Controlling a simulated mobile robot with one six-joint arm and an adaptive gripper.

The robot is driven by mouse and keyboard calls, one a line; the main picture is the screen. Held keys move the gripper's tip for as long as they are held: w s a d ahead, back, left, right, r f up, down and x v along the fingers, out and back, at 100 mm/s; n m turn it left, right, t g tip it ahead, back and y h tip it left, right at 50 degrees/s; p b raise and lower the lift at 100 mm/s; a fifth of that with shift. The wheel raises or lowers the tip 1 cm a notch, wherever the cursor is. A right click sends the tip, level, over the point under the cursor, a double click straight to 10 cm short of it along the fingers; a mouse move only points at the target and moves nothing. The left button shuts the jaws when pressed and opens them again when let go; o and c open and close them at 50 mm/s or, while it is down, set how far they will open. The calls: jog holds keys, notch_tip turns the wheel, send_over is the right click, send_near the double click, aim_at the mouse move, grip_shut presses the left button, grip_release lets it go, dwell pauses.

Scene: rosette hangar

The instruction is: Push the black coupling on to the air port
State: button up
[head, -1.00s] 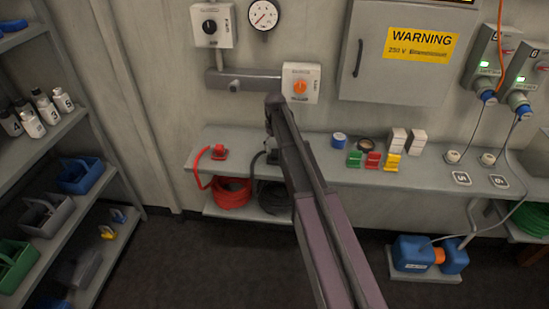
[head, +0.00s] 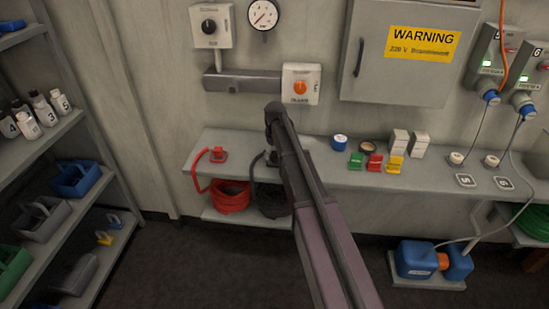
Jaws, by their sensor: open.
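My arm reaches up from the bottom of the head view and bends at its top, in front of the wall shelf. My gripper (head: 271,157) is at the shelf, mostly hidden behind my arm; it is open. A black hose (head: 256,161) rises from a black coil (head: 272,199) on the lower board to the shelf top beside my gripper. The black coupling at its end is dark and largely covered, so I cannot tell whether the jaws touch it. A grey pipe (head: 262,84) with a short stub (head: 233,89), probably the air port, is on the wall above.
A red coupling (head: 218,155) with its red hose coil (head: 230,198) is left of my gripper. A blue roll (head: 339,142) and coloured blocks (head: 374,162) stand to the right. An orange-knob switch box (head: 300,87) is above. A rack (head: 78,137) stands at the left.

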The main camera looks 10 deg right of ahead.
aim_at(275, 153)
jog(key=c, duration=1.2)
jog(key=shift+r, duration=0.1)
notch_tip(275, 153, up, 4)
jog(key=p, duration=0.3)
jog(key=shift+f+p, duration=0.2)
jog(key=shift+p, duration=0.2)
jog(key=s, duration=0.5)
jog(key=s+d, duration=0.1)
jog(key=s, duration=0.4)
jog(key=s+d+r+p, duration=0.1)
jog(key=s, duration=0.5)
jog(key=shift+r, duration=0.1)
jog(key=shift+w, duration=0.2)
